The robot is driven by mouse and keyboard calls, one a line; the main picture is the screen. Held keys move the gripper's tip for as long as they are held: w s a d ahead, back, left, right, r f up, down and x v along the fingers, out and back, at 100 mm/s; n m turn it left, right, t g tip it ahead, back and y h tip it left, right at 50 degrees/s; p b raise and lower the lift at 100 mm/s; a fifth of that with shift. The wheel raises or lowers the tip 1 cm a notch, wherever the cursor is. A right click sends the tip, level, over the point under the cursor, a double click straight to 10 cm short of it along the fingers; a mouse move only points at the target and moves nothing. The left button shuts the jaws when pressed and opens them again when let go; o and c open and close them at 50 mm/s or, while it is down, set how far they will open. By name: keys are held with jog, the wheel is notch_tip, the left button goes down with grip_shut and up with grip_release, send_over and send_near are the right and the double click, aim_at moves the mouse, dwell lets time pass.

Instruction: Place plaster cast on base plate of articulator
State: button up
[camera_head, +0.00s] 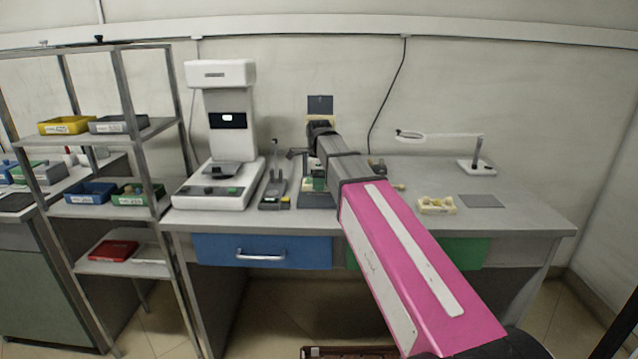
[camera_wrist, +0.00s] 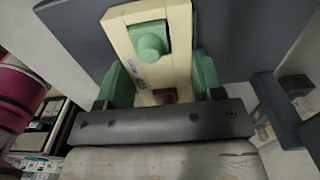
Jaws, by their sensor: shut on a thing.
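In the wrist view, my gripper (camera_wrist: 163,78) has a green finger on either side of a long cream piece (camera_wrist: 121,42) with small printing and a green knob on it. It is shut on this piece; I cannot tell whether it is the plaster cast. Large dark grey flat surfaces lie behind it. In the head view, my arm hides much of the spot; green parts of my gripper (camera_head: 319,184) show low over the bench, near a dark mat. Cream casts (camera_head: 437,205) sit at the right on the bench. I cannot make out the articulator's base plate clearly.
A white machine (camera_head: 218,140) stands at the left of the bench, with a small dark stand (camera_head: 274,190) beside it. A grey pad (camera_head: 481,201) lies at the right, below a magnifier lamp (camera_head: 476,165). A shelf rack (camera_head: 130,130) stands further left.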

jog(key=shift+f, duration=0.25)
jog(key=shift+f, duration=0.15)
jog(key=o, duration=1)
notch_tip(320, 180, up, 12)
jog(key=shift+r, duration=0.15)
